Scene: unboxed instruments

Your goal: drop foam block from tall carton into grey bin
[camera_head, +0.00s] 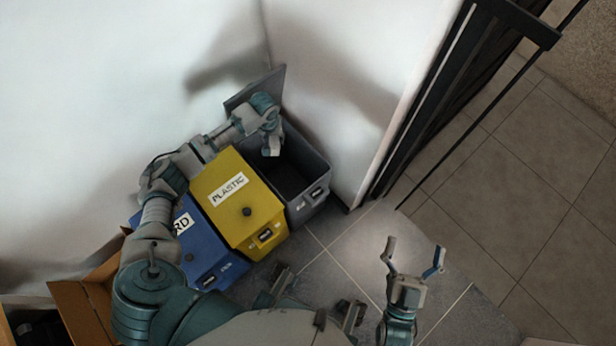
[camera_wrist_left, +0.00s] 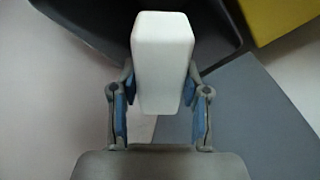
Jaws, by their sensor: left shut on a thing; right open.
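My left gripper (camera_head: 272,145) is over the open grey bin (camera_head: 309,166) in the head view. In the left wrist view my left gripper (camera_wrist_left: 160,112) is shut on a white foam block (camera_wrist_left: 163,50), with blue pads on both its sides. The dark bin interior shows behind the block in that view. The grey bin's lid (camera_head: 254,88) stands raised at the back. My right gripper (camera_head: 415,262) is open and empty above the floor, right of the bins. A brown carton (camera_head: 68,303) is at the lower left, partly hidden by my left arm.
A yellow bin (camera_head: 235,195) labelled PLASTIC and a blue bin (camera_head: 200,245) stand left of the grey bin, both with lids shut. White walls stand behind. A black metal frame (camera_head: 432,95) rises to the right. The tiled floor is clear at right.

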